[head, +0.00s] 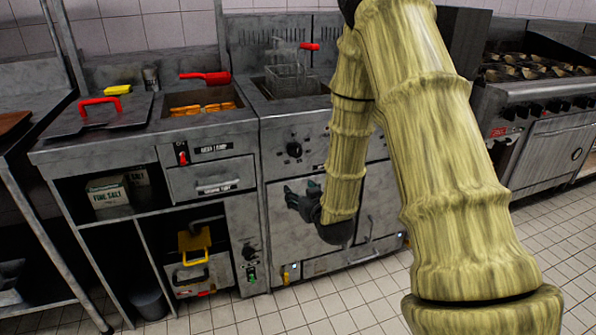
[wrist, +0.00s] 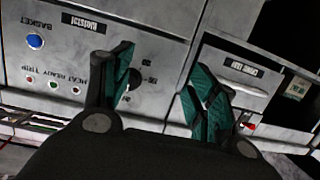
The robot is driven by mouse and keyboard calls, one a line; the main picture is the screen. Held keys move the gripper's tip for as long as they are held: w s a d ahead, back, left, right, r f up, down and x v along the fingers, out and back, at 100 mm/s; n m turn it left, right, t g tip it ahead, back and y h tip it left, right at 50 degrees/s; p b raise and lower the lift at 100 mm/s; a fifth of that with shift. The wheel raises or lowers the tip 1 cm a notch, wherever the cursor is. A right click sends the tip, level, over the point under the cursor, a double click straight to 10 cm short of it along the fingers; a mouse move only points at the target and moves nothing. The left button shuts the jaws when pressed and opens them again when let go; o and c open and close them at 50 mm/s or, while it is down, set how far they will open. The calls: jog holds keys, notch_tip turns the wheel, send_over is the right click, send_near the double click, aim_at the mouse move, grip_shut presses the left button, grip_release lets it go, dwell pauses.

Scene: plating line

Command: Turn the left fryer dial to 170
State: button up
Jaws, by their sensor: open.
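A round black dial (head: 293,149) sits on the upper left front panel of the steel fryer (head: 285,120) in the head view. My gripper (head: 298,197) is below this dial, in front of the fryer's lower front. In the wrist view, my gripper (wrist: 163,72) has its two green-padded fingers spread with nothing held between them. A dark dial (wrist: 133,79) shows just beside the left finger, partly hidden by it. The dial's setting cannot be read in either view.
The wrist view shows a panel with a blue button (wrist: 35,40) and small indicator lights (wrist: 53,85). A wire basket (head: 287,78) sits over the fryer. A red-handled lid (head: 100,112) lies on the left counter. My arm hides the fryer's right part.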

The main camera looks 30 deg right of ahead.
aim_at(297, 153)
jog(key=w+d+r+t+h+b, duration=0.1)
jog(key=w+d+r+t+b, duration=0.1)
jog(key=d+r+b, duration=0.3)
jog(key=shift+m, duration=0.3)
jog(key=x, duration=0.7)
jog(key=r+x, duration=0.1)
jog(key=x, duration=0.2)
jog(key=shift+w+a+p, duration=0.3)
jog(key=shift+p, duration=0.1)
jog(key=c, duration=1.1)
jog(key=shift+o, duration=0.2)
